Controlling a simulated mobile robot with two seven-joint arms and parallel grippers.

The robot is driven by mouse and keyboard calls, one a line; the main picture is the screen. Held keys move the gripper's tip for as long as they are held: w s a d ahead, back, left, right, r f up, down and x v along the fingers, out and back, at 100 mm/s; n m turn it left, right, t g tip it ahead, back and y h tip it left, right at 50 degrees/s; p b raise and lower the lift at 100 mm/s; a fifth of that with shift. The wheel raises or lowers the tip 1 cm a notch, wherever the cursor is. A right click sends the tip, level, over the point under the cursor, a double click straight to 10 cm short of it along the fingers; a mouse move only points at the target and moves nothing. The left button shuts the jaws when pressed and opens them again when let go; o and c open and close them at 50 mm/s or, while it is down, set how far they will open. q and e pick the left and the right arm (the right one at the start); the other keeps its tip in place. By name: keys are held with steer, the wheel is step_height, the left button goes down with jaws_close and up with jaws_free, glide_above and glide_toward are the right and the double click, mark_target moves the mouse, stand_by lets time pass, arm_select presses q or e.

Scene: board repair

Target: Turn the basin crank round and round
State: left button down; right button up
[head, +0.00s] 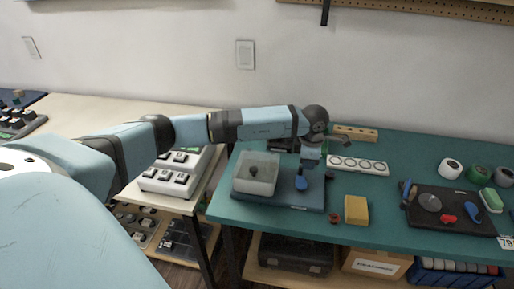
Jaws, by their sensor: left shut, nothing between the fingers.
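The basin (257,170) is a pale, see-through box with a small dark thing inside. It stands on the left part of a dark blue base plate (285,200) on the green table. A bright blue rounded part (301,184), apparently the crank, is on the plate to the right of the basin. My left gripper (308,170) points down right at this part, shut and empty. I cannot tell whether it touches the part. My left arm hides some of the area behind the basin. My right gripper is not in view.
A yellow block (356,210) and a small red-brown thing (334,218) lie right of the plate. A white strip with several round wells (358,166) lies behind. A dark tray (450,225) with tools is at the right. A white button panel (172,178) stands left.

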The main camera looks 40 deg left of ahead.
arm_select(q)
steer(key=shift+s+d+f, duration=0.15)
steer(key=shift+d+f, duration=0.1)
steer(key=shift+d, duration=0.05)
steer(key=shift+a+r+p, duration=0.15)
steer(key=shift+r+p, duration=0.25)
steer(key=shift+r, duration=0.2)
steer(key=shift+r+p, duration=1.35)
steer(key=shift+r, duration=1.2)
steer(key=shift+w, duration=0.2)
